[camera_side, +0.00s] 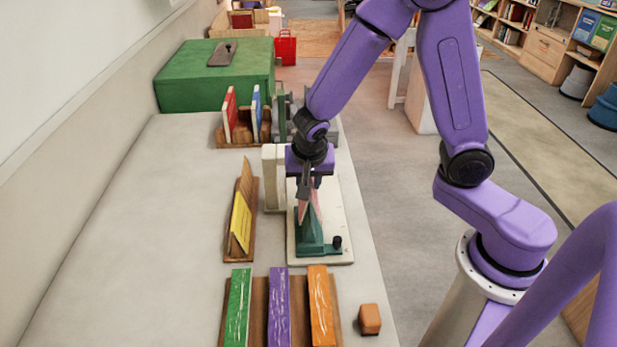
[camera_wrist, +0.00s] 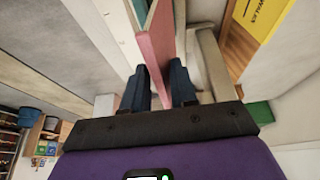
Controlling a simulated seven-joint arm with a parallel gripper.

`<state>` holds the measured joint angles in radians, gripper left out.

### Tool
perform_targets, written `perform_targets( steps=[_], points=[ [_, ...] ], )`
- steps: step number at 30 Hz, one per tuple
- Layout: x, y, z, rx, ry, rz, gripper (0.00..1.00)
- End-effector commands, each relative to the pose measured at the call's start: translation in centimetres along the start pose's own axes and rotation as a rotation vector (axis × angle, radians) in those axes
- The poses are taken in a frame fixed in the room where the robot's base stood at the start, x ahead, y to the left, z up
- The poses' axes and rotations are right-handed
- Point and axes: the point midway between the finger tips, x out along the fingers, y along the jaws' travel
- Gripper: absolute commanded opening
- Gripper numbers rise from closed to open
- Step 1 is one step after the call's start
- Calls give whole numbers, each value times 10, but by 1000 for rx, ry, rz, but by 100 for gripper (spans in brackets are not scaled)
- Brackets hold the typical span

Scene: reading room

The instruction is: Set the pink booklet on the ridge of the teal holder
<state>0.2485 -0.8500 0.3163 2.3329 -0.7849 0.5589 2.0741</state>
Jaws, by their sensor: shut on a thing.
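My gripper (camera_side: 309,187) is shut on the pink booklet (camera_side: 316,203), seen from the side just above the teal holder (camera_side: 310,238). The booklet's pink sides slope down on either side of the holder's pointed top. I cannot tell whether its fold rests on the ridge. In the wrist view the pink booklet (camera_wrist: 155,48) runs up from between the dark fingers of my gripper (camera_wrist: 163,80). A piece of the teal holder (camera_wrist: 140,9) shows beside it at the top edge. The holder stands on a pale board (camera_side: 335,215) with a dark knob at its right.
A yellow booklet (camera_side: 240,220) leans on a wooden stand to the left. A cream block (camera_side: 272,178) stands close behind-left of my gripper. Green, purple and orange strips (camera_side: 279,305) lie in front, with a small orange-brown block (camera_side: 369,319). The table's left part is clear.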

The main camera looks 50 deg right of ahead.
Motion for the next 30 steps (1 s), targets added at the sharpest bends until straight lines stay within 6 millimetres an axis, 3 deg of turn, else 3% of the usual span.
perform_targets(
  steps=[14, 30],
  points=[
    [1, 0, 0, 0, 0, 1, 0],
    [18, 0, 6, -1, 3, 2, 0]
  ],
)
